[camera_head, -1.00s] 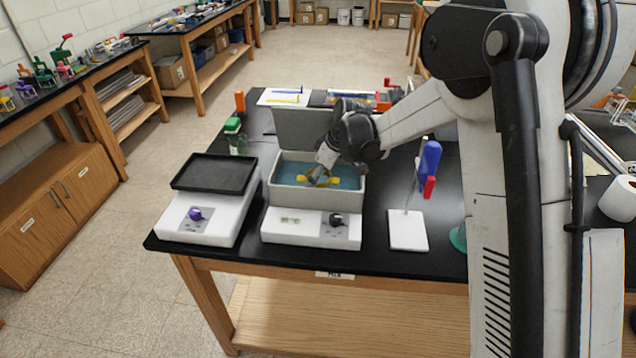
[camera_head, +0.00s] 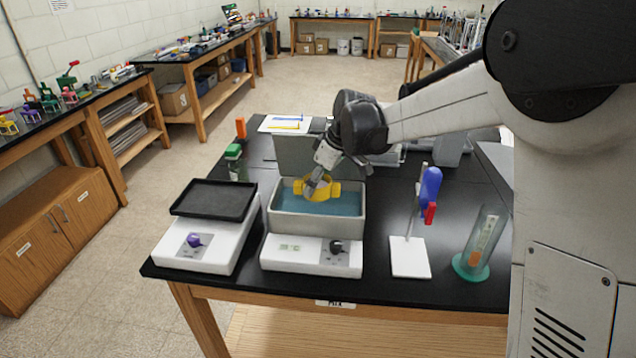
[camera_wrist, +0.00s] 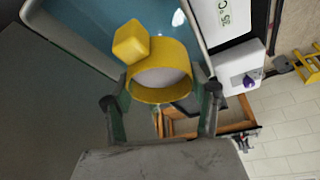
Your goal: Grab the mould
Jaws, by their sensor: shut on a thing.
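The mould is a yellow ring (camera_head: 319,189) with block-like tabs at its sides and a pale inside. In the wrist view the mould (camera_wrist: 158,74) sits between the two fingers of my gripper (camera_wrist: 162,100), which is shut on it. In the head view my gripper (camera_head: 312,186) comes down from behind and holds the mould over the open water bath (camera_head: 316,225). The mould appears above the blue water, near the level of the bath's rim. The fingertips are partly hidden by the mould.
The bath's raised lid (camera_head: 305,152) stands behind it. A white unit with a black tray (camera_head: 214,198) is on the left. A stand with a blue bulb (camera_head: 430,187) and a clear cylinder (camera_head: 483,240) are on the right. Black table shows between them.

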